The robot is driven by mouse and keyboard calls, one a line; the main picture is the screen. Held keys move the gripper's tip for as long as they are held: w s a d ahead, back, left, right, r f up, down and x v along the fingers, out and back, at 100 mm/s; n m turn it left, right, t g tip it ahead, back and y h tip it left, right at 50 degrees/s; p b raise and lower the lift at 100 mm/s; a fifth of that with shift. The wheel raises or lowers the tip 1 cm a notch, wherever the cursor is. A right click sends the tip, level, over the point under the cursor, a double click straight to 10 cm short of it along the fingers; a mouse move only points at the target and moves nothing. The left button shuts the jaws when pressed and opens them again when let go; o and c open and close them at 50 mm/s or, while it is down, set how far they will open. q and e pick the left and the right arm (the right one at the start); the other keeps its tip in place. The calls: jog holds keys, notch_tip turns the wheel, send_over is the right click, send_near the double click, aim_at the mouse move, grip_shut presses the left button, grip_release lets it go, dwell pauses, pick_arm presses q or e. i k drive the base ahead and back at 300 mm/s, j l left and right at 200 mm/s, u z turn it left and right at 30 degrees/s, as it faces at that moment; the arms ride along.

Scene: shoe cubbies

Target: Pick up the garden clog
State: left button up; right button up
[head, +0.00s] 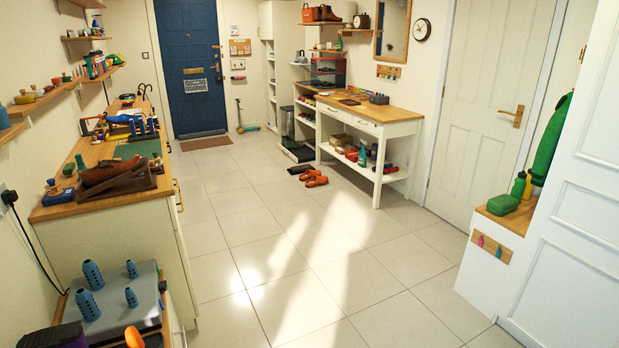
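I cannot tell for sure which item is the garden clog. A pair of orange-brown shoes (315,178) lies on the tiled floor in front of the far bench, with a dark flat pair (299,170) just behind it. A brown shoe (112,172) rests on a dark wooden tray on the left counter. An orange rounded object (134,338), cut off by the bottom edge, shows at the lower left. Neither of my grippers is in the head view.
A low bench (523,218) with a green case stands at the right. A blue door (188,60) is at the back. The middle floor is clear.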

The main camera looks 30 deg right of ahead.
aim_at(310, 174)
jog(key=i+l+z, duration=0.3)
jog(key=i, duration=0.35)
jog(key=i+l+z, duration=0.3)
jog(key=i, duration=0.35)
jog(key=i+z, duration=0.3)
jog(key=i, duration=4.85)
